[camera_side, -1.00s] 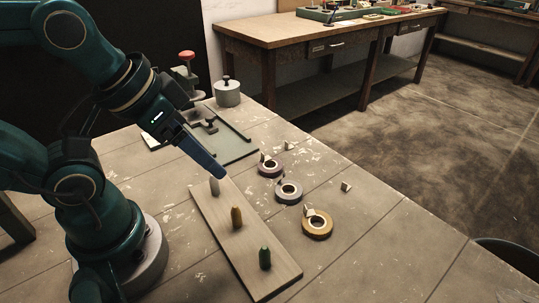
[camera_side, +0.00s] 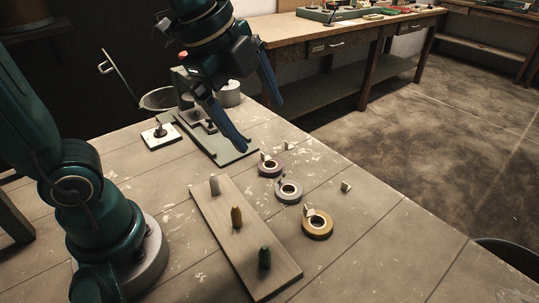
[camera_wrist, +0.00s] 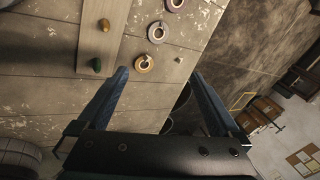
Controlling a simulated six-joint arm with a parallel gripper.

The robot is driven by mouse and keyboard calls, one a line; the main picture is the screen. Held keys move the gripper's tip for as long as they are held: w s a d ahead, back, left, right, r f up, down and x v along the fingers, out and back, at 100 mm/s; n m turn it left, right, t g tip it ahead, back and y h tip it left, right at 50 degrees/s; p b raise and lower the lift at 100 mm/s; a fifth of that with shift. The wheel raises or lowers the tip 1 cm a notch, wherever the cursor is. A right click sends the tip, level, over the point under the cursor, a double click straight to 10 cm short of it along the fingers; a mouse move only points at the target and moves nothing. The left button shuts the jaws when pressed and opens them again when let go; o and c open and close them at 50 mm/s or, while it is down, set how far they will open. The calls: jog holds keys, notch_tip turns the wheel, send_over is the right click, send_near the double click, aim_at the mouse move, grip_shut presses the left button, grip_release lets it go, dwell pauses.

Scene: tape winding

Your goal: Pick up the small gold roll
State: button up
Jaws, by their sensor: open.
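The gold roll (camera_side: 318,234) lies flat on the bench at the near end of a row of three rolls. A small pale tab stands at its upper left edge. In the wrist view the gold roll (camera_wrist: 144,70) is near the top centre, beyond my fingertips. My gripper (camera_side: 262,126) is open and empty, its two blue fingers spread wide, above the bench behind the rolls in the side view. In the wrist view my gripper (camera_wrist: 159,72) has its fingers on either side of the gold roll's direction, apart from it.
A silver roll (camera_side: 289,198) and a purple roll (camera_side: 270,174) lie behind the gold one. A wooden board (camera_side: 219,222) with grey, gold and green pegs is to the left. A green-grey plate (camera_side: 228,152) with fittings is under my gripper.

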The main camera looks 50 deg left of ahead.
jog(key=w+d+f+m+g, duration=0.2)
jog(key=w+d+f+m, duration=0.3)
jog(key=w+m, duration=0.25)
jog(key=m+g, duration=0.3)
send_over(317, 226)
notch_tip(317, 226, down, 10)
jog(key=shift+f, duration=2.45)
jog(key=shift+c, duration=0.3)
jog(key=c, duration=1.3)
jog(key=shift+o, duration=0.2)
jog(key=shift+r, duration=0.1)
